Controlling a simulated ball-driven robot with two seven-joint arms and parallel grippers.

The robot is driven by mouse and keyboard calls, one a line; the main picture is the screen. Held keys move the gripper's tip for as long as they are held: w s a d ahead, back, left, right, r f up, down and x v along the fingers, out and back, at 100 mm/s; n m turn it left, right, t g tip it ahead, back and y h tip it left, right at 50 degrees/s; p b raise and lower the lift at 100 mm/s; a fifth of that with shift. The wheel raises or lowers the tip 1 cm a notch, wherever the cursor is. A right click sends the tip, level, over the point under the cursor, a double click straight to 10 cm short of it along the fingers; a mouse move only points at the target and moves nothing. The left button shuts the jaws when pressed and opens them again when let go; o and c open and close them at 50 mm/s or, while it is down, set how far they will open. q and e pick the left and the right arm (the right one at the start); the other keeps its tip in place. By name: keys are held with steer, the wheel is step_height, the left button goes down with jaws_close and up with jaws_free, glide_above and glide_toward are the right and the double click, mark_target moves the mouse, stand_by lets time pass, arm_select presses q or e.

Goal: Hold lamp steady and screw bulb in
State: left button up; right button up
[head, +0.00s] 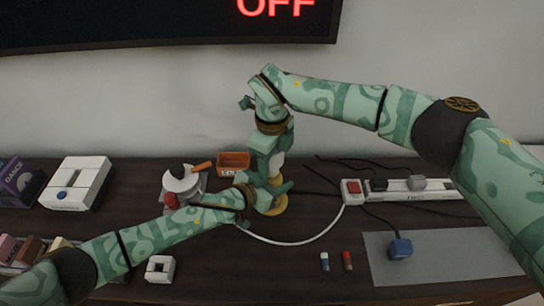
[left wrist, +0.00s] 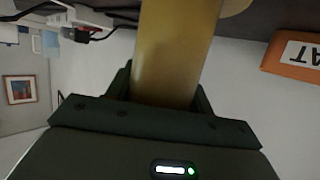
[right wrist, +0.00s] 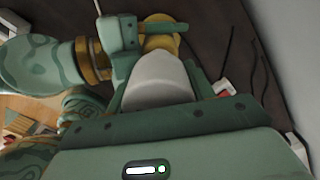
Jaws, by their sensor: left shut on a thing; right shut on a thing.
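The yellow lamp (head: 279,208) stands on the dark tabletop in the middle of the head view. My left gripper (head: 270,190) is shut around its stem; the yellow stem (left wrist: 176,55) fills the space between the jaws in the left wrist view. My right gripper (head: 272,160) points down from above and is shut on the white bulb (right wrist: 158,80). The bulb (head: 277,163) is in line above the lamp in the head view. In the right wrist view the lamp's yellow top (right wrist: 162,42) shows just beyond the bulb. The contact between bulb and socket is hidden.
A power strip (head: 425,187) with plugs lies right of the lamp, and a white cable (head: 310,240) curves from it. An orange bin (head: 234,160) is behind the left gripper. The wall screen reads OFF.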

steer(key=shift+d+f, duration=0.1)
steer(key=shift+f, duration=0.3)
steer(key=shift+d+f, duration=0.1)
steer(key=shift+f, duration=0.2)
steer(key=shift+r, duration=0.25)
stand_by(0.4)
steer(key=shift+s+r, duration=0.15)
steer(key=shift+r, duration=0.05)
stand_by(0.4)
steer(key=shift+s+a+r, duration=0.1)
steer(key=shift+s+a, duration=0.05)
steer(key=shift+a, duration=0.15)
